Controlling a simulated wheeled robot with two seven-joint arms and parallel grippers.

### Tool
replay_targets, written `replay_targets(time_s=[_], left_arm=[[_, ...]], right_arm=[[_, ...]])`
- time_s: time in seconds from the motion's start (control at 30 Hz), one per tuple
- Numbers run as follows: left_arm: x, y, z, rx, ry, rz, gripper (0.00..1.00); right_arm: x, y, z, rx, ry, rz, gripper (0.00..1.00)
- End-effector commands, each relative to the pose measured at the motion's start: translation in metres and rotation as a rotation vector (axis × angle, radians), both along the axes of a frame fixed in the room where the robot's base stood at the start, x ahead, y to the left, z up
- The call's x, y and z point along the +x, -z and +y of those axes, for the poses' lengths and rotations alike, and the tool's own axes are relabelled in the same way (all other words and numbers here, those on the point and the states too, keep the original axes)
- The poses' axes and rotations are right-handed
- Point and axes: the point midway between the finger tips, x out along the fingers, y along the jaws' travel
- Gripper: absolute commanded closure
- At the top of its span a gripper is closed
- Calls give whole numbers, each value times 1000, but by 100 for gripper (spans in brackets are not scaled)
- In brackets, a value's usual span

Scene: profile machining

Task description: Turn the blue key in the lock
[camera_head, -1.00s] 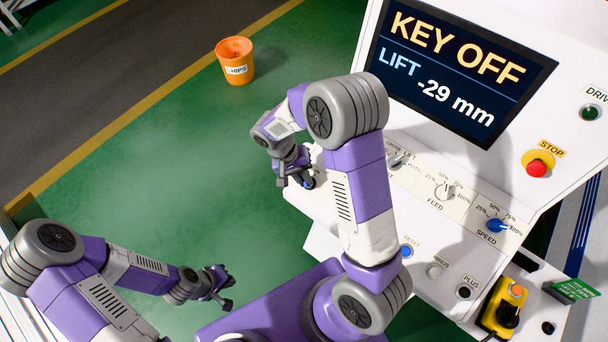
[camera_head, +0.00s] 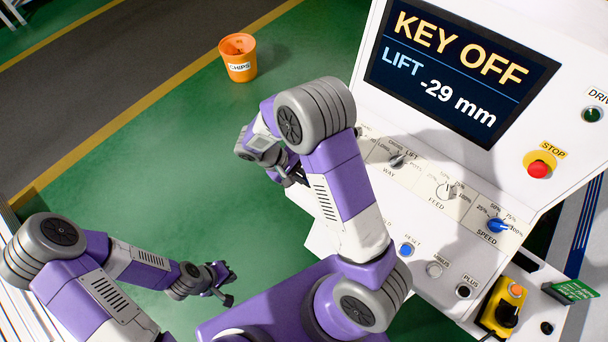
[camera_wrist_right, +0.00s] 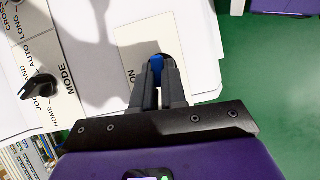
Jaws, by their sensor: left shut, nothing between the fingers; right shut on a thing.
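In the right wrist view the blue key (camera_wrist_right: 157,66) stands at a cream plate marked "ON" (camera_wrist_right: 133,74) on the white console. My right gripper (camera_wrist_right: 159,80) is shut on the key. The lock around the key is mostly hidden by the fingers. In the head view my right gripper (camera_head: 298,178) is at the console's left end, largely covered by my own arm, and the key cannot be seen there. The screen (camera_head: 460,68) reads "KEY OFF" and "LIFT -29 mm". My left gripper (camera_head: 220,283) is shut and empty over the green floor, away from the console.
A black mode knob (camera_wrist_right: 40,87) is beside the lock plate. The console (camera_head: 420,225) also carries a feed knob (camera_head: 446,191), a blue speed knob (camera_head: 497,225) and a red stop button (camera_head: 539,169). An orange chips bin (camera_head: 238,58) stands on the floor behind.

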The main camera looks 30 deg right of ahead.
Motion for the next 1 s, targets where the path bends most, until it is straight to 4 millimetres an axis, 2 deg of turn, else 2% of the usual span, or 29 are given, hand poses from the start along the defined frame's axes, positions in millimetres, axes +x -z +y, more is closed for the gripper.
replay_targets(time_s=[0.27,0.37,0.4,0.57,0.87,1.0], left_arm=[[0,0,0,0,0,0,100],[0,2,0,0,0,0,100],[0,2,0,0,0,0,100],[0,1,0,0,0,0,100],[0,1,0,0,0,0,100],[0,4,0,0,0,0,100]], right_arm=[[0,1,0,-3,-22,12,100],[-1,3,1,-19,-93,48,100],[-1,2,0,-17,-84,44,82],[-1,1,0,-15,-81,41,59],[0,-1,2,-15,-81,38,59],[6,-12,11,-14,-83,34,59]])
